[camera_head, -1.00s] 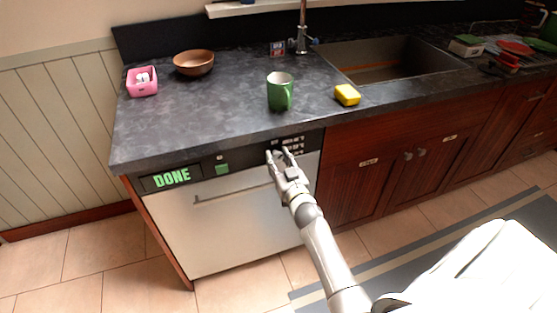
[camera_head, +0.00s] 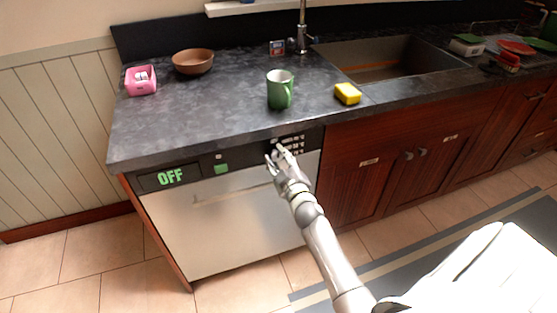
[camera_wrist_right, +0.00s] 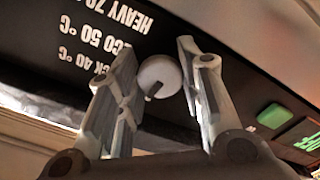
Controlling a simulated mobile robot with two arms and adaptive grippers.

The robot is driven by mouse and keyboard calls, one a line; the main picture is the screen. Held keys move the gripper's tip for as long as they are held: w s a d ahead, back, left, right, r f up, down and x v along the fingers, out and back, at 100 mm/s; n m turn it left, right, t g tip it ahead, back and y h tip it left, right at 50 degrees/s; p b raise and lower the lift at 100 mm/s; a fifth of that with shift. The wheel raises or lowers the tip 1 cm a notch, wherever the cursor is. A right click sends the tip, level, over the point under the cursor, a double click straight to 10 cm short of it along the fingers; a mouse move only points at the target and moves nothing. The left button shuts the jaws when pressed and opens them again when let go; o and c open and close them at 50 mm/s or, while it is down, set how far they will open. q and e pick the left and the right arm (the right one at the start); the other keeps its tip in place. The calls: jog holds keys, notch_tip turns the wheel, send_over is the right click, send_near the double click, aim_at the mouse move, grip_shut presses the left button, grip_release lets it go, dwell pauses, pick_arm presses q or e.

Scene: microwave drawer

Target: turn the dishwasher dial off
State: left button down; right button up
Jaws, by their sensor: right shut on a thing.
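The dishwasher (camera_head: 225,230) is a pale front under the dark counter. Its display (camera_head: 172,177) reads "OFF" in green. My right gripper (camera_head: 274,152) is at the right part of the black control panel, beside the printed program labels. In the right wrist view, the round grey dial (camera_wrist_right: 160,72) with a dark pointer mark sits between the two fingers of my right gripper (camera_wrist_right: 157,56), which is shut on it. In the head view the gripper mostly hides the dial. My left gripper is not in view.
A green button (camera_head: 221,168) is on the panel left of the gripper. Above on the counter (camera_head: 215,115) stand a green mug (camera_head: 279,92), a yellow sponge (camera_head: 347,94), a brown bowl (camera_head: 193,62) and a pink box (camera_head: 141,80). The counter edge overhangs the panel.

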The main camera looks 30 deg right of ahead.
jog(key=shift+n, duration=0.6)
jog(key=o, duration=1)
jog(key=v, duration=1.2)
jog(key=shift+f, duration=0.1)
